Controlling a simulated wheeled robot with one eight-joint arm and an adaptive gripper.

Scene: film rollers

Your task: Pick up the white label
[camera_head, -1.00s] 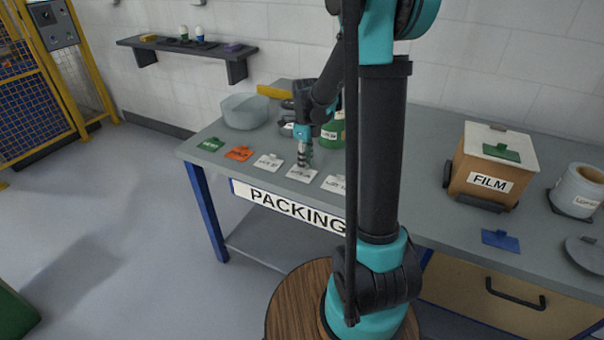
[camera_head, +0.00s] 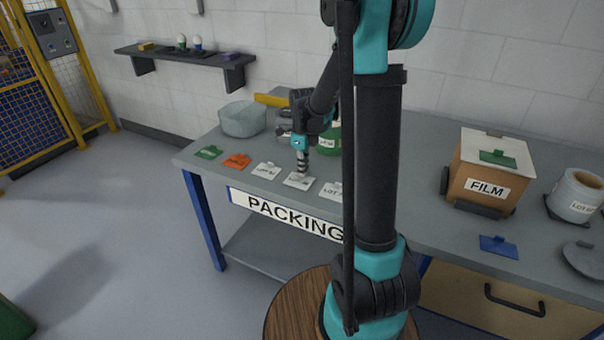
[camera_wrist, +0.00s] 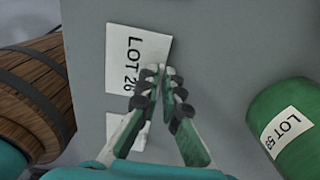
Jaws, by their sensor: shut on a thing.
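Three white labels lie in a row on the grey packing table. My gripper (camera_head: 302,172) points down over the middle white label (camera_head: 297,182). In the wrist view my gripper (camera_wrist: 162,74) has its fingertips together at the edge of a white label (camera_wrist: 133,50) that reads "LOT 26", and is shut on it. The fingers hide part of this label. It looks flat on or just above the table. A second white label (camera_wrist: 117,124) shows partly behind the left finger. The other white labels are at the left (camera_head: 266,170) and right (camera_head: 332,191).
A green label (camera_head: 209,152) and an orange label (camera_head: 237,161) lie to the left.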

